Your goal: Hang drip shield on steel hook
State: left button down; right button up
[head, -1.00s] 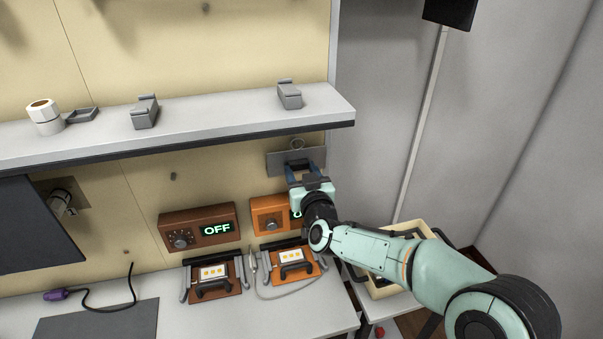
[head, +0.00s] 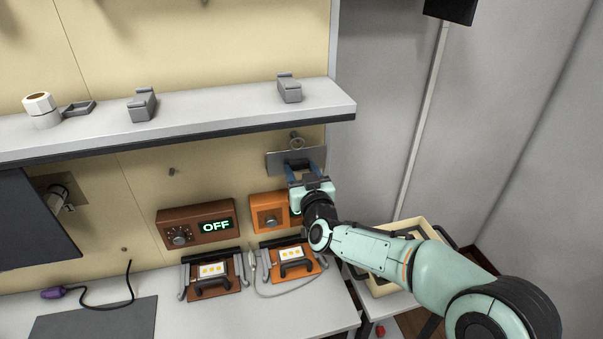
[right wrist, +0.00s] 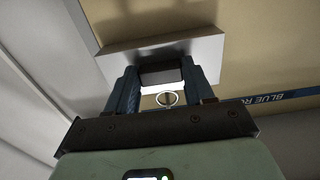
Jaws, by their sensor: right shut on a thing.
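The drip shield (head: 277,165) is a flat grey metal plate, upright against the beige wall below the shelf. My right gripper (head: 305,170) is shut on its dark handle, which shows between the blue fingers (right wrist: 160,88) in the right wrist view. The plate (right wrist: 203,52) spreads beyond the fingertips there. The steel hook (head: 297,141) shows as a small round metal end just above the plate's top edge. I cannot tell whether the plate touches it. My left gripper is not in view.
The shelf (head: 230,117) overhangs just above the hook. An orange control box (head: 268,212) and a brown box reading OFF (head: 197,226) are on the wall below. Two orange-brown units (head: 292,262) with black handles stand on the bench. A cream crate (head: 378,285) is at right.

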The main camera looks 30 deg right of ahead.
jog(key=shift+f, duration=0.15)
jog(key=o, duration=1.3)
jog(key=shift+w, duration=0.1)
jog(key=b+v, duration=0.1)
jog(key=v, duration=1.2)
jog(key=shift+s+a+b, duration=0.15)
jog(key=shift+s+b, duration=0.05)
jog(key=shift+b, duration=0.15)
